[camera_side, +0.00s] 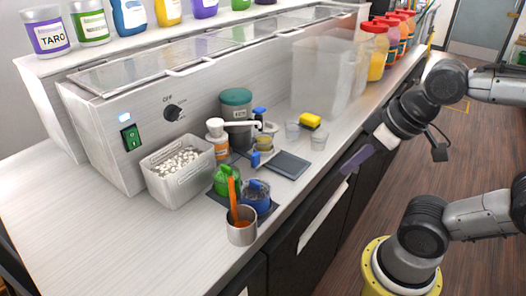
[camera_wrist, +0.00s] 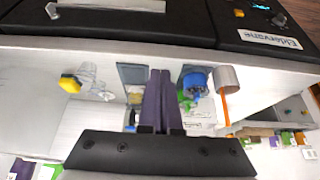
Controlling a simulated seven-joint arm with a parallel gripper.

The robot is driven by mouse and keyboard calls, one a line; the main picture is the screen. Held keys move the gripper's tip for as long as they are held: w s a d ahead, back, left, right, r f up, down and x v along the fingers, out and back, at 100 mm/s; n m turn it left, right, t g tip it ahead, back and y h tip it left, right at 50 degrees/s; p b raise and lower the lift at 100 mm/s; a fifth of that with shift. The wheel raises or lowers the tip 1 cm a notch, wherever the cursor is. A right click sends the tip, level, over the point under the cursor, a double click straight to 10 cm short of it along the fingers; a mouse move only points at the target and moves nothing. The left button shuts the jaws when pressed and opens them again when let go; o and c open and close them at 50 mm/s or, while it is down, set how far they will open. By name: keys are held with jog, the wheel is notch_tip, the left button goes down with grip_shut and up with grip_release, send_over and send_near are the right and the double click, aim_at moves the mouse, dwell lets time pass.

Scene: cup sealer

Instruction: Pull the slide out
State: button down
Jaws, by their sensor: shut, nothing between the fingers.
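In the wrist view the gripper (camera_wrist: 160,72) points towards the black cabinet front. I cannot pick out a cup sealer or its slide for certain in either view. A long metal machine (camera_side: 150,120) with a green switch and an OFF knob stands along the back of the counter. A dark flat pad (camera_side: 287,165) lies on the counter, left of the fingers. It also shows in the wrist view (camera_wrist: 132,75).
A metal cup with an orange stick (camera_side: 241,229), a blue jug (camera_side: 256,194), a green jug (camera_side: 227,180) and a white bin (camera_side: 178,175) crowd the counter. A yellow sponge (camera_side: 310,120) and clear cups lie farther back. Black cabinet fronts (camera_side: 290,262) with pale handles are below.

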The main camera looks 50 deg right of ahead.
dwell(0.3)
jog(key=c, duration=1.2)
grip_release()
jog(key=shift+s+f, duration=0.1)
jog(key=shift+s, duration=0.1)
jog(key=shift+c, duration=0.2)
jog(key=o, duration=0.4)
jog(key=r, duration=0.3)
jog(key=shift+w, duration=0.35)
jog(key=w+r+g, duration=0.3)
jog(key=w+r, duration=0.5)
jog(key=w, duration=0.3)
jog(key=g, duration=0.3)
send_over(255, 153)
notch_tip(255, 153, down, 6)
notch_tip(255, 153, down, 14)
jog(key=shift+r, duration=0.15)
jog(key=shift+c, duration=0.3)
